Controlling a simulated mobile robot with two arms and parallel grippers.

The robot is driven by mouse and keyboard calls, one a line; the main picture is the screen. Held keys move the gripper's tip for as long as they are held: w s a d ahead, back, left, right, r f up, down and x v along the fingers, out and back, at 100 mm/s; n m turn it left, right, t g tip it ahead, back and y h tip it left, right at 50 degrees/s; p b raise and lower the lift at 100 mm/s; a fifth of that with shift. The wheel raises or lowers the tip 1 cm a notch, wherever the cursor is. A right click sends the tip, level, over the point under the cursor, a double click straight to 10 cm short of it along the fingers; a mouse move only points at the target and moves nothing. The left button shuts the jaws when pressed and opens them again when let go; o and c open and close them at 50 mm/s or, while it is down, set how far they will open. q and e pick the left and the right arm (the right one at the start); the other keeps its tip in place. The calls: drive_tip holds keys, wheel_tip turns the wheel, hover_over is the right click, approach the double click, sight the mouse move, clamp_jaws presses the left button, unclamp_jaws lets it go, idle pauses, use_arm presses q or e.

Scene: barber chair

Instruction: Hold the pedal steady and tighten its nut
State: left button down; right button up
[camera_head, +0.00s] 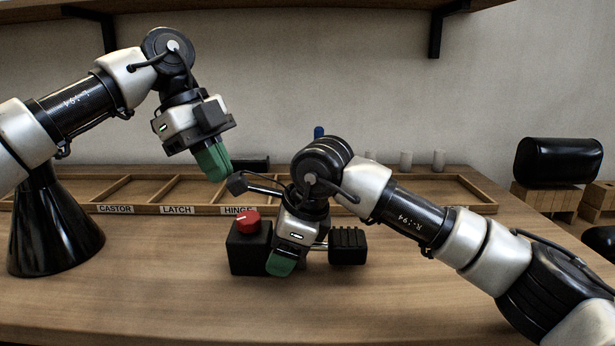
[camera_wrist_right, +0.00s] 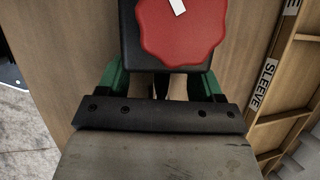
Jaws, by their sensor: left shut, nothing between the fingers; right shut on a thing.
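A black block (camera_head: 247,253) stands on the bench with a lobed red knob (camera_head: 246,222) on top, likely the nut. The red knob also shows in the right wrist view (camera_wrist_right: 180,30). A ribbed black pad (camera_head: 347,246), likely the pedal, sits right of it on a short metal rod. My right gripper (camera_head: 281,263) is low at the block's right side; in its wrist view the green fingers flank the block (camera_wrist_right: 160,55). It looks shut on the block; the contact is partly hidden. My left gripper (camera_head: 215,163) is shut and empty, up and left of the knob.
A wooden tray (camera_head: 130,209) with labelled compartments lies behind. A dark rod with a black end (camera_head: 237,184) shows behind my right wrist. A black cushion (camera_head: 557,161) rests on wooden blocks at right. The front of the bench (camera_head: 170,300) is clear.

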sight(234, 222)
use_arm(q)
drive_tip(key=shift+w+f, duration=0.2)
drive_tip(key=shift+f, duration=1.55)
drive_tip(key=shift+w+f, duration=0.2)
drive_tip(key=shift+f, duration=1.5)
drive_tip(key=shift+f, duration=0.1)
drive_tip(key=shift+w+d, duration=0.1)
drive_tip(key=shift+d, duration=0.05)
drive_tip(key=shift+w+d, duration=0.4)
drive_tip(key=shift+w, duration=0.2)
drive_tip(key=shift+w+d, duration=0.1)
drive_tip(key=shift+d, duration=0.05)
